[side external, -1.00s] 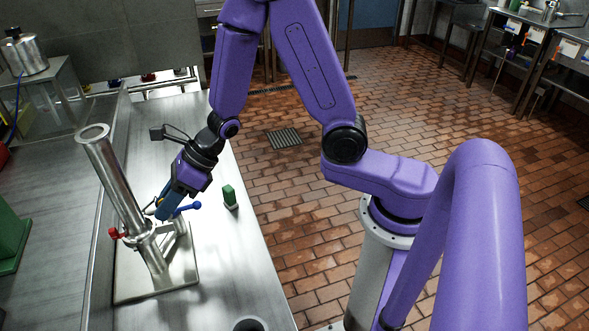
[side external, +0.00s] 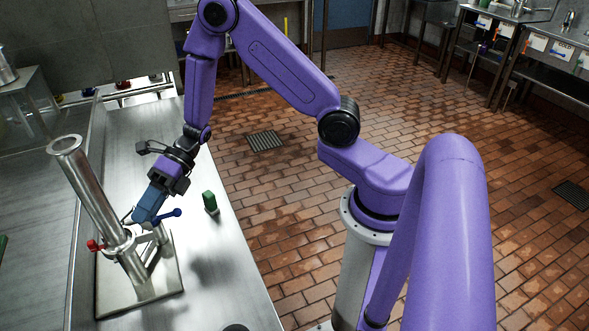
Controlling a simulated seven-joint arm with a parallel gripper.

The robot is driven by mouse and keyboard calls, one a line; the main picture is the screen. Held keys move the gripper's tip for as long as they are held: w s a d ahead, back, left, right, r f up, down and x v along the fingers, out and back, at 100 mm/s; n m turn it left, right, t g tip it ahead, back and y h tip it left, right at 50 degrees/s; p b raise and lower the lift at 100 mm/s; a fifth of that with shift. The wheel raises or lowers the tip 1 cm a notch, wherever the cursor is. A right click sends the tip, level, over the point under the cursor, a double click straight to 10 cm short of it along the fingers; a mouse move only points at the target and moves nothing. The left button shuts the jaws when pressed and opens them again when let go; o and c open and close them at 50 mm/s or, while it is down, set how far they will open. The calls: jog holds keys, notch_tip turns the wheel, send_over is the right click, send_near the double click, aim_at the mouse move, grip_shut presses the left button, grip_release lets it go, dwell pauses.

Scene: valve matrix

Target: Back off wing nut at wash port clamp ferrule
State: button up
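A tilted steel pipe (side external: 90,190) with an open top stands on a square steel plate (side external: 160,285). A clamp ferrule (side external: 119,241) rings the pipe near its lower end. A red knob (side external: 95,246) sticks out on its left, and a blue-handled lever (side external: 171,213) shows on its right. My gripper (side external: 136,219) points down and left, with its fingertips at the clamp's upper right side. The fingertips are small and partly lost against the metal, so their gap and any contact are unclear. I cannot pick out the wing nut; it may be hidden by the gripper.
A green block-like object (side external: 210,203) stands on the steel bench (side external: 225,275) right of the pipe. A dark round item (side external: 236,327) sits at the bench's front edge. The bench top behind the pipe is clear.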

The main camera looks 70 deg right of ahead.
jog(key=shift+d+f, duration=0.1)
jog(key=shift+f, duration=0.05)
jog(key=v, duration=1.7)
jog(key=s+a+n+g+h, duration=0.3)
jog(key=s+n+g, duration=0.1)
jog(key=s+n, duration=0.45)
jog(key=s+a+n+g+h, duration=0.3)
jog(key=s+n+h, duration=0.1)
jog(key=s+n, duration=0.4)
jog(key=s+d+r+n+t+h, duration=0.1)
jog(key=s+n+t+h, duration=0.2)
jog(key=n, duration=1)
jog(key=s+d+n+t+h, duration=0.2)
jog(key=s+n, duration=0.3)
jog(key=n, duration=0.9)
jog(key=shift+s+r+t+h, duration=0.3)
jog(key=shift+r+t+h, duration=0.1)
jog(key=shift+h, duration=0.2)
